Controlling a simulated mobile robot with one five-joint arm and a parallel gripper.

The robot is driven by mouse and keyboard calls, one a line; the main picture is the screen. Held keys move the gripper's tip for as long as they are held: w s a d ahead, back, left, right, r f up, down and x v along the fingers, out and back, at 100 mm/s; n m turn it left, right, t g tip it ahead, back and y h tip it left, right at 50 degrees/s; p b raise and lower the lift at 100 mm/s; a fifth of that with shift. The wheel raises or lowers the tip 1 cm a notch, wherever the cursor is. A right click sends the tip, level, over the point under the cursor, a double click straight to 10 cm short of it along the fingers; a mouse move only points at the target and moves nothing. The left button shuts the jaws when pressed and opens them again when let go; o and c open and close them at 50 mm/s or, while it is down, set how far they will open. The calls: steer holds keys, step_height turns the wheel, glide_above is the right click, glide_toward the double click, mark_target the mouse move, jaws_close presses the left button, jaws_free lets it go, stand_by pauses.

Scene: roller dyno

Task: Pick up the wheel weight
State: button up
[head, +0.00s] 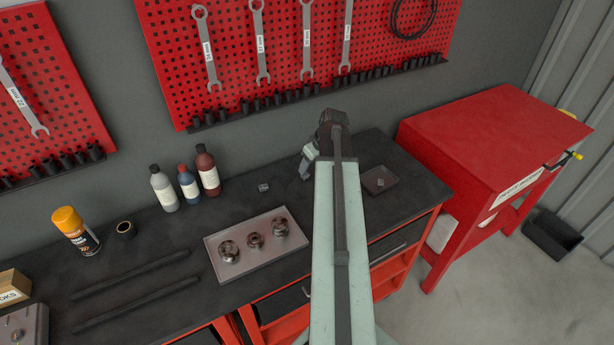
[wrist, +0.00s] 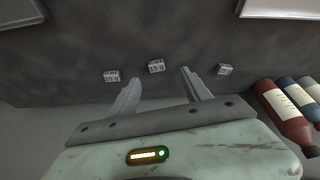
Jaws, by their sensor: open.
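Three small pale grey wheel weights with dark printed markings lie on the dark bench top in the wrist view: a left one (wrist: 111,76), a middle one (wrist: 156,66) and a right one (wrist: 225,70). My gripper (wrist: 160,78) is open and empty. The middle weight appears between and just beyond its fingertips; I see no contact. In the head view one weight (head: 263,188) shows left of my gripper (head: 306,168), and the other two are hidden behind my arm.
Three bottles (head: 207,170) stand left of my gripper, near the wall. A grey tray (head: 216,240) with metal parts lies nearer the front. A small dark tray (head: 390,188) with a small piece inside is right of my arm. A red cabinet (head: 480,140) stands further right.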

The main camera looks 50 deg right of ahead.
mark_target(306, 176)
steer(key=shift+w+d+f+b, duration=0.15)
steer(key=shift+f+b, duration=0.5)
steer(key=shift+w+d+f+b, duration=0.1)
steer(key=shift+d+f+b, duration=0.05)
steer(key=shift+f+b, duration=0.45)
steer(key=b+x, duration=0.5)
steer(key=shift+w+d+f, duration=0.15)
steer(key=shift+w+f, duration=0.05)
steer(key=shift+w, duration=0.1)
steer(key=shift+r, duration=0.2)
jaws_close()
